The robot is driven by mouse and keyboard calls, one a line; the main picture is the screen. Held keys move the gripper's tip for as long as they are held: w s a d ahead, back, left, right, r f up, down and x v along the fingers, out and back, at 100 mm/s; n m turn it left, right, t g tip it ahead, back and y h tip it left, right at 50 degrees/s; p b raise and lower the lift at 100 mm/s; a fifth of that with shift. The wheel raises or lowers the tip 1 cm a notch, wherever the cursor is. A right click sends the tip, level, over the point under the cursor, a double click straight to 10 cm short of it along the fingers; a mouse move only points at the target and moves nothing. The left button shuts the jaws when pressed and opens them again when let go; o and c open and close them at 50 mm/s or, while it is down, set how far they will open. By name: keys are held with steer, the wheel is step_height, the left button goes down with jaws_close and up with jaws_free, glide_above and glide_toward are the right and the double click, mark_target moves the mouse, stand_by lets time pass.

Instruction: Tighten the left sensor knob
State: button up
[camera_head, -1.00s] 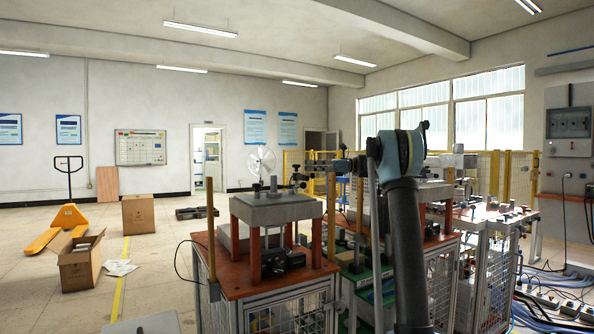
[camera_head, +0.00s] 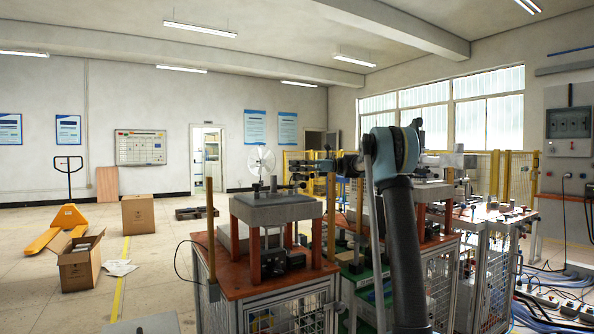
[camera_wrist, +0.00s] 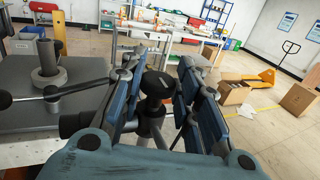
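In the wrist view a black-topped knob (camera_wrist: 157,83) on a metallic stem stands between the two fingers of my gripper (camera_wrist: 162,72). The fingers are spread on either side of it, and a gap shows at least on the right. Whether it is the left sensor knob I cannot tell for certain. In the head view my gripper (camera_head: 298,177) is small, at the right edge above the grey block (camera_head: 275,212) of the near stand. Small upright parts (camera_head: 273,184) on the block are too small to tell as knobs.
More equipment stands crowd the right; the left floor has cardboard boxes (camera_head: 138,214).

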steer(key=shift+w+r, duration=0.1)
steer(key=c, duration=0.3)
steer(key=shift+m+t, duration=0.4)
steer(key=shift+t, duration=0.2)
steer(key=m+t, duration=0.2)
steer(key=t, duration=0.1)
steer(key=m+t, duration=0.2)
steer(key=t, duration=0.1)
steer(key=shift+t, duration=0.3)
steer(key=shift+m+t+h, duration=0.7)
steer(key=shift+m+t, duration=0.7)
steer(key=shift+t, duration=0.5)
steer(key=shift+w+r, duration=0.1)
